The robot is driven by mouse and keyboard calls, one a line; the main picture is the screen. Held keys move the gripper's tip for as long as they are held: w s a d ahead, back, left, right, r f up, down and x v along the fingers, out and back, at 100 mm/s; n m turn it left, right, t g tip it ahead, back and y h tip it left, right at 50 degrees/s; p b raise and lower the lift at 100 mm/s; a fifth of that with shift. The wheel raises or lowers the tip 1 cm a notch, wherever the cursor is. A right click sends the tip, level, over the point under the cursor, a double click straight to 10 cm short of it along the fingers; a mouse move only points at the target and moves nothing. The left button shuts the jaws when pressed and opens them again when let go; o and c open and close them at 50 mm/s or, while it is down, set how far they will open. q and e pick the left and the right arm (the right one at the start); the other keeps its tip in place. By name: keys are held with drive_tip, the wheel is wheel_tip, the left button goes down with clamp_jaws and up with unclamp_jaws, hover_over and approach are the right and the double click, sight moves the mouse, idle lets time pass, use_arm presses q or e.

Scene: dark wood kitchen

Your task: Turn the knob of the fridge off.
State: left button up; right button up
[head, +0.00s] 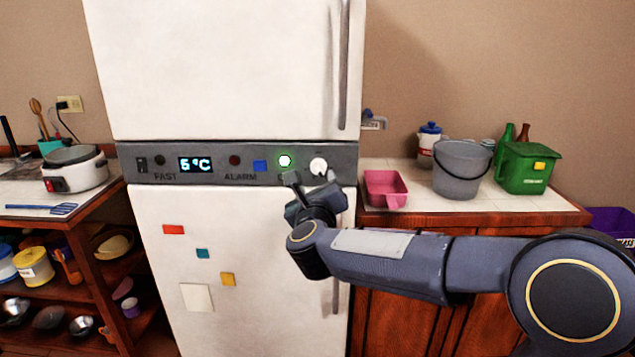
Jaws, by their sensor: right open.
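The white fridge (240,60) stands ahead with a grey control panel (215,150) between its two doors. The panel has a display reading 5°C (195,164), a lit green light (285,161) and a white round knob (318,166) near its right end. My right gripper (310,180) is just below the knob and the green light, with its fingers pointing up toward the panel. It is open and holds nothing. Its fingers partly cover the lettering under the light. I cannot tell whether a fingertip touches the knob. My left gripper is out of view.
The right counter holds a pink tub (386,188), a grey bucket (462,168) and a green bin (527,168). A white cooker (75,170) stands on the left shelf unit. The upper door handle (343,65) runs above the panel's right side.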

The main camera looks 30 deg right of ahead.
sight(318, 171)
drive_tip(key=p+x, duration=0.1)
drive_tip(key=x, duration=0.6)
drive_tip(key=shift+w+d, duration=0.25)
drive_tip(key=shift+d, duration=0.05)
drive_tip(key=c, duration=1)
